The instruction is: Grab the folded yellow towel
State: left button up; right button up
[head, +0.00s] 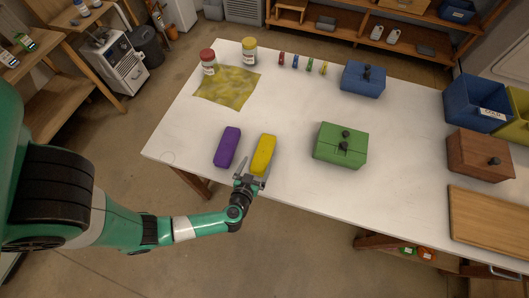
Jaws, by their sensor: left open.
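The folded yellow towel (264,154) lies on the white table near its front edge, as a narrow rounded block. A similar purple folded towel (227,147) lies just to its left, with a small gap between them. My left gripper (250,180) is open at the near end of the yellow towel, with its fingers pointing toward it. I cannot tell whether the fingers touch the towel. My right gripper is not in view.
A green box (340,146) stands right of the towels, and a blue box (363,80) stands farther back. A patterned yellow cloth (228,88) lies at the back left beside a red-lidded jar (208,62) and a yellow-lidded jar (249,51). The table between is clear.

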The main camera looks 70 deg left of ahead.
aim_at(263, 154)
pick_arm(q)
jog(key=x, duration=0.3)
jog(key=b+x, duration=0.2)
jog(key=x, duration=0.3)
jog(key=shift+w, duration=0.25)
jog(key=shift+d+r, duration=0.1)
jog(key=c, duration=1.2)
jog(key=shift+c, duration=0.2)
notch_tip(263, 154, up, 4)
jog(key=p, duration=0.3)
jog(key=shift+s+r, duration=0.15)
jog(key=s+r+p, duration=0.1)
jog(key=s+d+r+p, duration=0.1)
jog(key=r, duration=0.1)
jog(key=s+d+r+p, duration=0.1)
jog(key=shift+d+r, duration=0.1)
jog(key=shift+r, duration=0.15)
jog(key=s+d+r+p, duration=0.1)
jog(key=s+d+r, duration=0.3)
jog(key=s, duration=0.4)
jog(key=shift+s+d, duration=0.3)
jog(key=shift+d, duration=0.35)
